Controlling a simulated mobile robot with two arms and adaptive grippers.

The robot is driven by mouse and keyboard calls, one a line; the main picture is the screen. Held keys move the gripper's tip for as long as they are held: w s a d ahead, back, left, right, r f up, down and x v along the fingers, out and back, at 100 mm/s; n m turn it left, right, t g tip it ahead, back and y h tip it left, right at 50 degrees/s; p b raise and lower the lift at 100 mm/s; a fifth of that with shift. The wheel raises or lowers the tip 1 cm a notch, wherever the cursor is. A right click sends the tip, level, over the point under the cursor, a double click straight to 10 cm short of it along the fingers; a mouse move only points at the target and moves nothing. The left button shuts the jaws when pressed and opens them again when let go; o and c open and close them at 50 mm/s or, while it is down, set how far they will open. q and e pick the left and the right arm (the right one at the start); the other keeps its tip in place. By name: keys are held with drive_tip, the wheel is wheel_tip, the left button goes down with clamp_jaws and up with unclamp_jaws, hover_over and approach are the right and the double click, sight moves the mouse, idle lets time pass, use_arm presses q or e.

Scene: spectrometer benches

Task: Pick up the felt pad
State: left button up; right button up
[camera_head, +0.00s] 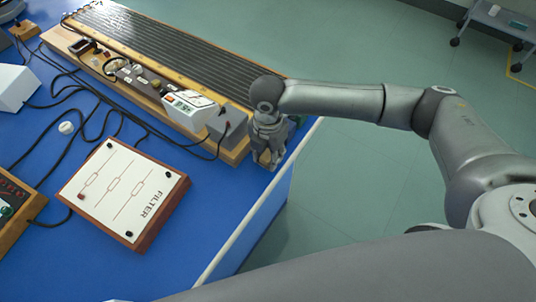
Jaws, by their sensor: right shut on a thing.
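My right gripper (268,163) points down at the right edge of the blue bench, beside the end of the long wooden-framed apparatus. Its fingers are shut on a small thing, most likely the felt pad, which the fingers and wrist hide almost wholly. I cannot make out the pad's shape or colour, nor whether it is clear of the bench top. My left gripper is not in view.
The long ribbed apparatus (165,38) on a wooden base lies behind the gripper, with a grey box (228,124) close to its left. A white FILTER board (122,192) and black cables lie left. The blue bench (215,215) is clear in front.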

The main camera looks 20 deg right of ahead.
sight(267, 154)
drive_tip(key=shift+w+r, duration=0.1)
drive_tip(key=shift+r, duration=0.45)
drive_tip(key=shift+a+r, duration=0.2)
drive_tip(key=shift+r, duration=1)
drive_tip(key=s+a+r+b, duration=0.1)
drive_tip(key=s+a+r, duration=0.1)
drive_tip(key=a+r, duration=0.2)
drive_tip(key=s+a+r, duration=0.3)
drive_tip(key=a+r, duration=0.2)
drive_tip(key=a, duration=0.3)
drive_tip(key=shift+s+a+r+b, duration=0.25)
drive_tip(key=shift+s+a+b, duration=0.05)
drive_tip(key=shift+b, duration=0.05)
